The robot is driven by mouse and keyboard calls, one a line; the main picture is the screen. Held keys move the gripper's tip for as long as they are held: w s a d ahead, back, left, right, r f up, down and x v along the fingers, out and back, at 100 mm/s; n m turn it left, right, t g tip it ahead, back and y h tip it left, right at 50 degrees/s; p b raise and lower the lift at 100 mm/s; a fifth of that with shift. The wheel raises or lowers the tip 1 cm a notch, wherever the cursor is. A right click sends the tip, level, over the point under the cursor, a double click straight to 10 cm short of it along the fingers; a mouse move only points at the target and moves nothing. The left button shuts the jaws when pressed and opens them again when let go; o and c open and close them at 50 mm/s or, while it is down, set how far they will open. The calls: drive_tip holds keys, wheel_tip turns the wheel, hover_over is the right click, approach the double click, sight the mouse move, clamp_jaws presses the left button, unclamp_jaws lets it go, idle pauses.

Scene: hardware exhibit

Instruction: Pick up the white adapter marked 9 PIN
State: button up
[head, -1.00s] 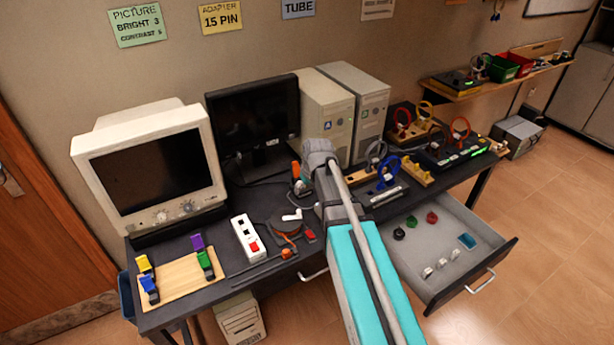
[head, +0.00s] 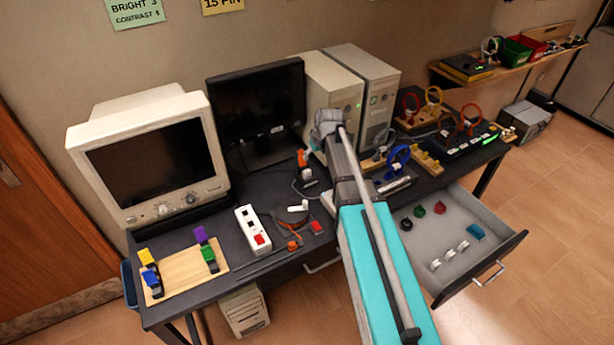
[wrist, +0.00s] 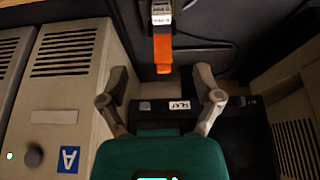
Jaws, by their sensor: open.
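I cannot read a 9 PIN mark in either view. In the wrist view, a small pale connector-like piece (wrist: 162,12) with white labels and an orange strip (wrist: 163,52) is at the top middle; its lettering is too small to tell. In the head view, an orange and pale piece (head: 303,160) stands on the desk in front of the dark monitor. Small white pieces (head: 449,257) lie in the open drawer. My gripper (wrist: 161,74) is open and empty, its fingers spread above a dark base labelled FLAT (wrist: 179,105). In the head view my arm hides the gripper's fingers.
Beige computer towers (head: 331,85) stand behind my arm, and one fills the wrist view's left side. A dark flat monitor (head: 255,100) and a beige monitor (head: 150,165) stand to the left. A white power strip (head: 252,229) lies on the desk. The drawer (head: 470,270) juts out right.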

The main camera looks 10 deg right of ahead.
sight(307, 171)
drive_tip(key=shift+b+x, duration=3.7)
drive_tip(key=shift+x, duration=0.45)
drive_tip(key=shift+s+f, duration=0.1)
drive_tip(key=shift+b+x, duration=2.4)
drive_tip(key=shift+x, duration=0.15)
drive_tip(key=shift+s+a, duration=0.1)
drive_tip(key=shift+a, duration=0.05)
clamp_jaws()
